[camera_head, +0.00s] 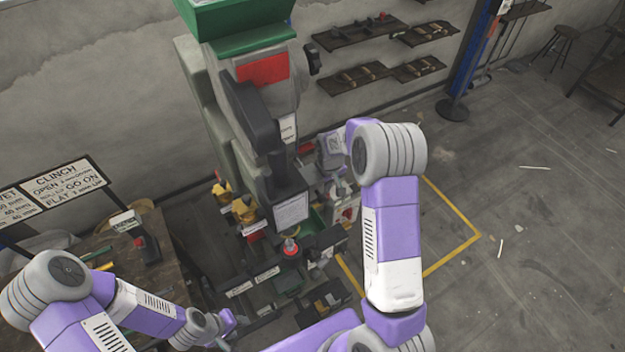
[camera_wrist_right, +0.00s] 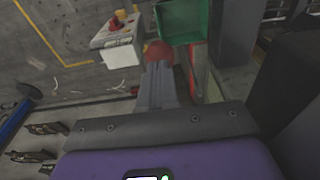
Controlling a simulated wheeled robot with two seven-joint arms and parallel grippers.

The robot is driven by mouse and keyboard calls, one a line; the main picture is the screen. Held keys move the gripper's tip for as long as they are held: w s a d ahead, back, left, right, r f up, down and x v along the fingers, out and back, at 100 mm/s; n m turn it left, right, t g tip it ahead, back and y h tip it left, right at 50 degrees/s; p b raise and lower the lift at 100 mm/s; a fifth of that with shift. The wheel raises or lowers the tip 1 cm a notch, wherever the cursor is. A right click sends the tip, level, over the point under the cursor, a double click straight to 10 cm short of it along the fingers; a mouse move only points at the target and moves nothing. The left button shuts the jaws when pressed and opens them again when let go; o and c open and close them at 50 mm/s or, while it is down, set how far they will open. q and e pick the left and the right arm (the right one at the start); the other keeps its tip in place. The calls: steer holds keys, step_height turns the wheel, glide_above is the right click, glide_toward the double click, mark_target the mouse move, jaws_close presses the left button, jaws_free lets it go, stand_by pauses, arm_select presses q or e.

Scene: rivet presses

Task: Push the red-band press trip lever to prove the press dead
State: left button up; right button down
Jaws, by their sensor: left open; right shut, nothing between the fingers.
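The press (camera_head: 225,110) with the red band (camera_head: 262,69) stands left of centre in the head view, under a green hopper-like top. My right arm reaches to its right side. In the right wrist view my right gripper (camera_wrist_right: 158,72) is shut and empty, its fingertips right at a red ball knob (camera_wrist_right: 158,51), which looks like the trip lever's end. I cannot tell whether they touch. In the head view the right fingertips are hard to make out beside the press. My left gripper (camera_head: 226,322) is open, low beside the bench, away from the press.
A pale control box (camera_wrist_right: 118,38) with a red button is left of the knob in the wrist view. A green bin (camera_wrist_right: 182,20) is just right of it. A bench (camera_head: 150,262) and sign board (camera_head: 62,185) stand at left. Open floor (camera_head: 530,240) lies right of the yellow line.

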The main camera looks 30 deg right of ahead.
arm_select(q)
steer(key=shift+f+b, duration=0.75)
arm_select(e)
steer(key=shift+s+f, duration=0.15)
steer(key=shift+f, duration=0.75)
arm_select(q)
steer(key=shift+f+b, duration=0.75)
arm_select(e)
steer(key=shift+s+f, duration=0.15)
steer(key=shift+f, duration=0.85)
